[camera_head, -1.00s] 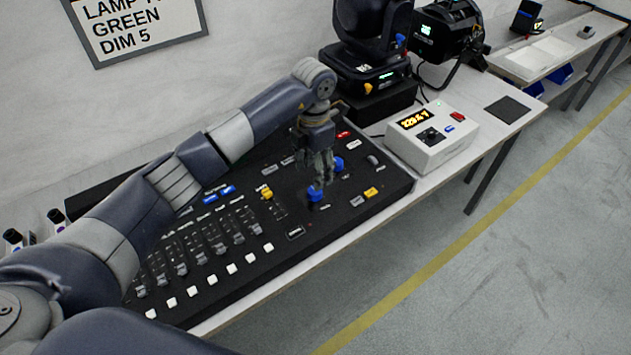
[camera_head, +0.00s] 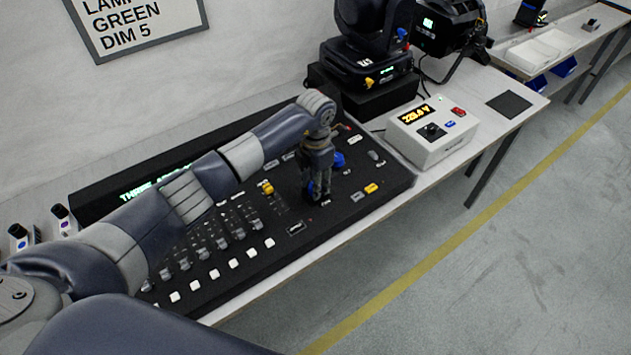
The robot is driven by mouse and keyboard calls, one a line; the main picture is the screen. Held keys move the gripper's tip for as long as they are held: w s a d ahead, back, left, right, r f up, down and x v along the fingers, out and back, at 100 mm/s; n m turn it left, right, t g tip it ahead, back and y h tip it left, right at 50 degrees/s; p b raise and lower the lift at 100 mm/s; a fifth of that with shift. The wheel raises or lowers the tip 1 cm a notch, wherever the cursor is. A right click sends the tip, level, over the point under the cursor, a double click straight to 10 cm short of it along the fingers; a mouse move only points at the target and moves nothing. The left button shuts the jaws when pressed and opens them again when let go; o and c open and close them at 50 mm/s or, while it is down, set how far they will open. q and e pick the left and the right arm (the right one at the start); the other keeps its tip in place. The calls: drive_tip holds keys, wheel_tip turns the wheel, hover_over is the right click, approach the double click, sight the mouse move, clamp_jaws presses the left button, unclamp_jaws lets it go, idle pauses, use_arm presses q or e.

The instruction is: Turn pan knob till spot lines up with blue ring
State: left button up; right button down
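The black lighting desk (camera_head: 281,221) lies on the bench. My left gripper (camera_head: 317,198) points straight down at its right part, with its fingertips at the spot of the front blue knob, next to a small label that looks like PAN. The fingers hide that knob almost wholly, so I cannot tell whether they are closed on it. The light spot and the blue ring are not in view. My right gripper is not in view.
A moving-head lamp (camera_head: 368,62) stands on a black box behind the desk. A white meter box (camera_head: 432,134) with an amber display is right of the desk. Faders, white buttons and a yellow knob (camera_head: 266,187) lie left of the gripper. The floor in front is clear.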

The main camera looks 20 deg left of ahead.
use_arm(q)
drive_tip(key=shift+f+m+b, duration=0.15)
drive_tip(key=shift+m+b, duration=0.35)
drive_tip(key=shift+b, duration=0.3)
drive_tip(key=m+b, duration=0.5)
drive_tip(key=shift+w, duration=0.1)
drive_tip(key=m+b, duration=0.2)
drive_tip(key=shift+b, duration=0.35)
drive_tip(key=shift+m+b, duration=0.75)
drive_tip(key=shift+m, duration=0.25)
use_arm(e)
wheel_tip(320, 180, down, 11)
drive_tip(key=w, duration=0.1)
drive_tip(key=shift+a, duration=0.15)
use_arm(q)
drive_tip(key=o, duration=1.1)
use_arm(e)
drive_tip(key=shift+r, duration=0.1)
